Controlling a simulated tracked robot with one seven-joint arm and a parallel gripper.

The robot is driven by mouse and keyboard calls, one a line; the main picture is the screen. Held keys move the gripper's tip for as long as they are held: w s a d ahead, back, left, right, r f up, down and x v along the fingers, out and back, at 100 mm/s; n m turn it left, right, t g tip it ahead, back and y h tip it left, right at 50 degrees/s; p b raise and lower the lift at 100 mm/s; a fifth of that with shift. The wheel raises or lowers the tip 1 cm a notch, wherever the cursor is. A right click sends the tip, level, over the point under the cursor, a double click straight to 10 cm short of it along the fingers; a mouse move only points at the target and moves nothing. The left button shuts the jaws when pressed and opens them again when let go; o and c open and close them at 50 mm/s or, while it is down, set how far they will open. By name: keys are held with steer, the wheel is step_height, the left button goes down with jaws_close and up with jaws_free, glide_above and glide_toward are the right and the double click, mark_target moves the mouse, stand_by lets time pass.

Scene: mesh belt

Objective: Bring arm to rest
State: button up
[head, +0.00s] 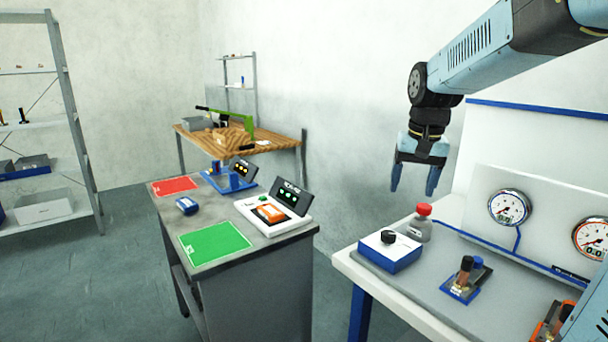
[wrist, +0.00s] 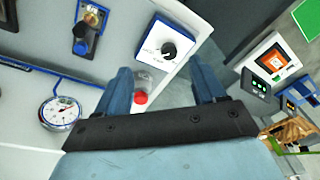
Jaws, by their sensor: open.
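My gripper (head: 413,180) hangs from my blue and black arm at the upper right of the head view, pointing down. Its two blue fingers are apart with nothing between them. In the wrist view my gripper (wrist: 165,82) also shows open, its fingers pointing away from the camera. It is above the region near the white bench's left end, clear of the surface. A grey bottle with a red cap (head: 422,222) stands on the bench below; its red cap (wrist: 141,97) shows beside one finger in the wrist view.
The white bench (head: 430,290) bears a blue-white box with a black knob (head: 390,250), gauges (head: 509,207) and a small blue valve stand (head: 466,280). A grey table (head: 215,263) holds red and green mats (head: 214,243) and devices. A wooden workbench (head: 255,141) and shelves (head: 40,125) stand behind.

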steer(key=s+f+n+t, duration=0.1)
steer(key=s+n+t, duration=0.1)
steer(key=s, duration=1.6)
steer(key=shift+s+a+n+t, duration=0.2)
steer(key=shift+s+n+t, duration=0.1)
steer(key=shift+t, duration=0.6)
steer(key=shift+f, duration=0.1)
